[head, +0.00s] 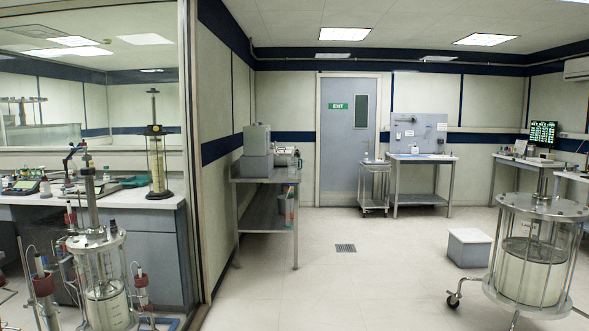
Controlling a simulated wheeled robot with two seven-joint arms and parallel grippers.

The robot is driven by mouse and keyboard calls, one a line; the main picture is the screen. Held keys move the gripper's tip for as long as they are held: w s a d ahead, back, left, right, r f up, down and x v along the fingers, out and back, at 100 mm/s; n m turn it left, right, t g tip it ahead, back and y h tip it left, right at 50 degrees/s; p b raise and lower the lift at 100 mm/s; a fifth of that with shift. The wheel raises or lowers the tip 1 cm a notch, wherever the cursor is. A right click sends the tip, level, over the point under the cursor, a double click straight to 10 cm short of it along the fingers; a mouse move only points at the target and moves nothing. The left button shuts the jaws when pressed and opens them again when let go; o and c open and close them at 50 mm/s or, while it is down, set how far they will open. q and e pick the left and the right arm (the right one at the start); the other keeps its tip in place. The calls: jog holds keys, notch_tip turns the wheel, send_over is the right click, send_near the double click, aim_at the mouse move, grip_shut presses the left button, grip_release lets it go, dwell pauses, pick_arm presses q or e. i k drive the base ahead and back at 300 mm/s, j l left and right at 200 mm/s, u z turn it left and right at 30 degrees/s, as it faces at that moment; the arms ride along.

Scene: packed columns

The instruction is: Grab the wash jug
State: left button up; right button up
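I cannot pick out a wash jug for sure in the head view. Small items stand on the far bench (420,157) by the door and on the left counter (120,198), but they are too small to tell apart. Neither of my grippers is in view.
A glass column vessel (107,288) stands at the lower left, and a large wheeled vessel (530,270) at the right. A grey box (468,247) sits on the floor near it. A steel side table (265,178) and a small cart (374,185) stand farther back. The middle floor is clear.

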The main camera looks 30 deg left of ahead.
aim_at(293, 161)
jog(key=i+j+u, duration=0.1)
jog(key=i+u, duration=0.35)
jog(key=i, duration=5.85)
jog(key=i+u, duration=0.1)
jog(key=i, duration=0.6)
jog(key=i+l+u, duration=0.15)
jog(key=i, duration=0.55)
jog(key=i+l+u, duration=0.2)
jog(key=i+u, duration=0.25)
jog(key=i+l+u, duration=0.4)
jog(key=i, duration=0.2)
